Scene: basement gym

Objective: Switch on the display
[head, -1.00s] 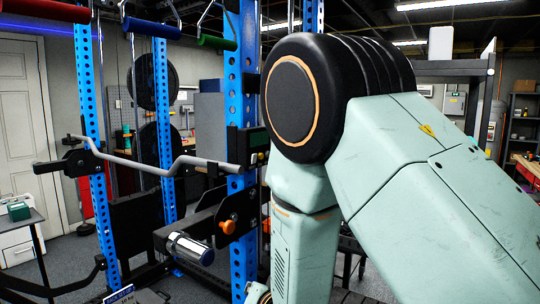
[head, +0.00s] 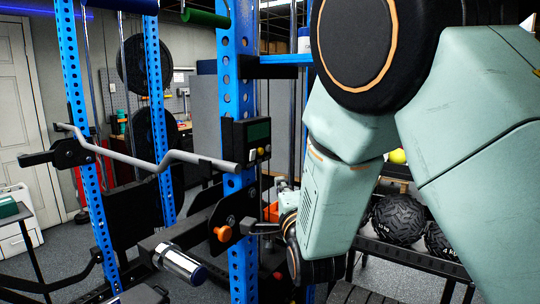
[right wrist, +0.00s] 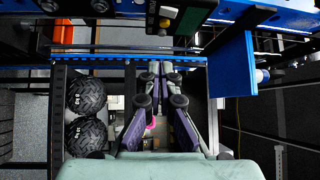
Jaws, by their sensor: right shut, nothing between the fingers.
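The display is a small black box with a dark green screen (head: 258,132), fixed to the blue upright. Small light and yellow buttons sit below the screen. My right gripper (right wrist: 157,70) is shut and empty, apart from the display in that view. My left gripper is not in view.
A bent grey bar (head: 150,163) crosses the rack left of the display. An orange knob (head: 223,233) and a chrome-ended black arm (head: 180,262) project below it. Black textured balls (head: 398,219) lie on a rack at the right.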

